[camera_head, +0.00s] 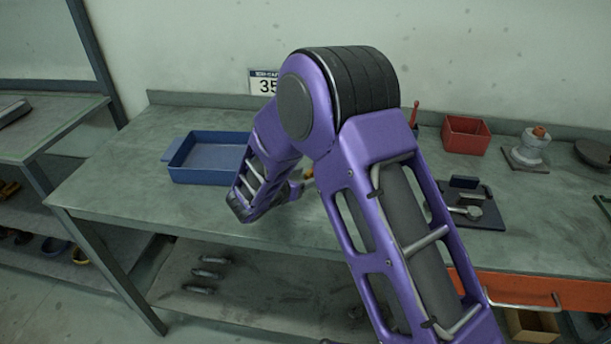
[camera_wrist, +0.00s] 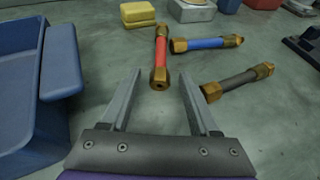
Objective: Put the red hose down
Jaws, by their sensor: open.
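The red hose (camera_wrist: 161,55) is a short red tube with brass ends. It lies on the grey bench top in the wrist view, pointing away from me. My gripper (camera_wrist: 158,83) is open, with its two grey fingers apart. The near brass end of the red hose shows at the gap between the fingertips, and neither finger appears to grip it. A blue hose (camera_wrist: 207,43) lies just right of the red hose, and a dark grey hose (camera_wrist: 238,83) lies nearer on the right. In the head view my purple arm hides the hoses and most of my gripper.
A red bin (camera_head: 466,135) and a dark plate with a metal fitting (camera_head: 472,207) are at right.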

